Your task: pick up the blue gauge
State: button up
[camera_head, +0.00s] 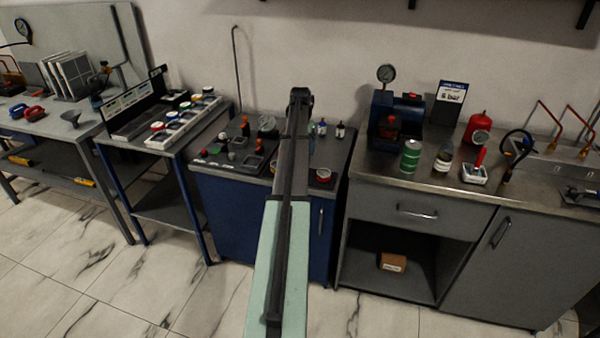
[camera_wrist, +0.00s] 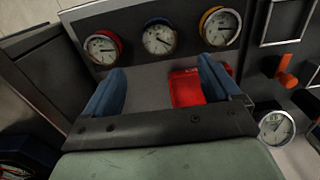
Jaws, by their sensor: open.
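The blue gauge (camera_wrist: 159,37), with a blue rim and a white dial, sits in a grey panel (camera_wrist: 137,64) in the wrist view. It is the middle one of a row, between a red-rimmed gauge (camera_wrist: 102,47) and a yellow-rimmed gauge (camera_wrist: 220,27). My gripper (camera_wrist: 160,70) is open, its two blue fingers apart with no gauge between them. The blue gauge shows just beyond the fingertips, roughly centred on the gap. In the head view my arm hides part of the dark blue cabinet's top, and I cannot pick out this gauge there.
A red block or tray (camera_wrist: 186,88) lies by the right finger. An orange-handled part (camera_wrist: 287,72) and a loose white-faced gauge (camera_wrist: 276,127) are to the right. The tiled floor in front is clear.

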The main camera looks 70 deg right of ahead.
notch_tip(320, 180, down, 4)
jog(key=shift+r, duration=0.2)
jog(key=shift+a+f, duration=0.25)
jog(key=shift+f, duration=1.1)
jog(key=shift+a+f, duration=0.2)
jog(key=shift+f, duration=1.15)
jog(key=c, duration=1.2)
